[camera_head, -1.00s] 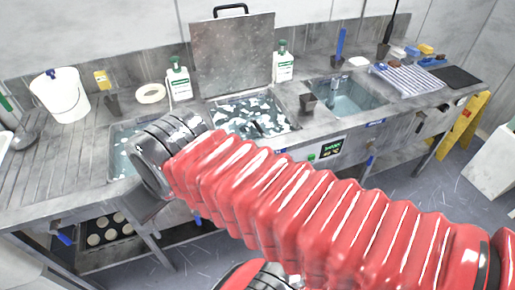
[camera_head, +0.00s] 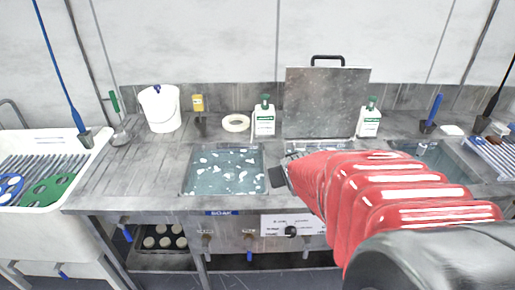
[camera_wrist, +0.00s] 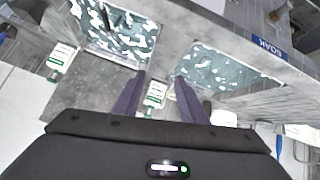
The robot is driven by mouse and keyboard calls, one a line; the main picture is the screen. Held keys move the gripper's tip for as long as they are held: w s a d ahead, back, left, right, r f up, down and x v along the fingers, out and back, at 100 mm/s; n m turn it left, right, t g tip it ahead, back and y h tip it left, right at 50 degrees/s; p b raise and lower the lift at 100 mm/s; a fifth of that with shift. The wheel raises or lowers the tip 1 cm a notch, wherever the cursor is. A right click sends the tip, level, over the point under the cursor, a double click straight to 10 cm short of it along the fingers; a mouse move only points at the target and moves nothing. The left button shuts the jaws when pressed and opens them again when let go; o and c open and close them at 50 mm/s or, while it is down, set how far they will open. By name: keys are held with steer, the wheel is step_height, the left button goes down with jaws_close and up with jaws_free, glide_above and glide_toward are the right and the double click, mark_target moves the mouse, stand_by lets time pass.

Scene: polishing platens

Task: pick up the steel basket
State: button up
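I cannot make out a steel basket for certain in either view. A dark, narrow shape (camera_wrist: 106,17) stands in the middle tank in the wrist view. I cannot tell whether it is part of a basket. In the head view my red-sleeved arm hides much of that middle tank (camera_head: 303,147). My gripper (camera_wrist: 160,76) has its two dark fingers apart with nothing held between them. It hangs over the bench by the two tanks, and a white bottle (camera_wrist: 155,96) shows beyond the gap.
The soak tank (camera_head: 224,170) holds water with white flecks. A raised steel lid (camera_head: 325,103) stands behind the middle tank. Bottles (camera_head: 263,119), a white ring (camera_head: 236,122) and a white bucket (camera_head: 160,108) line the back. The drainboard (camera_head: 140,170) at the left is clear.

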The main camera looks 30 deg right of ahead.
steer(key=s+d+f+t, duration=0.1)
steer(key=s+d+f, duration=0.1)
steer(key=d+f, duration=0.2)
steer(key=s+d+f+m+t, duration=0.1)
steer(key=d+f, duration=0.3)
steer(key=d, duration=0.4)
steer(key=s+d+f+m+h, duration=0.1)
steer(key=s+d+f, duration=0.2)
steer(key=d, duration=0.3)
steer(key=shift+s+f+t, duration=0.35)
steer(key=shift+f+t, duration=0.05)
steer(key=shift+s+d+f+m, duration=0.1)
steer(key=shift+s+f+m, duration=0.1)
steer(key=shift+s+m, duration=0.15)
steer(key=shift+w, duration=0.1)
steer(key=shift+x, duration=4.3)
steer(key=shift+x, duration=2.55)
steer(key=shift+d+r, duration=0.1)
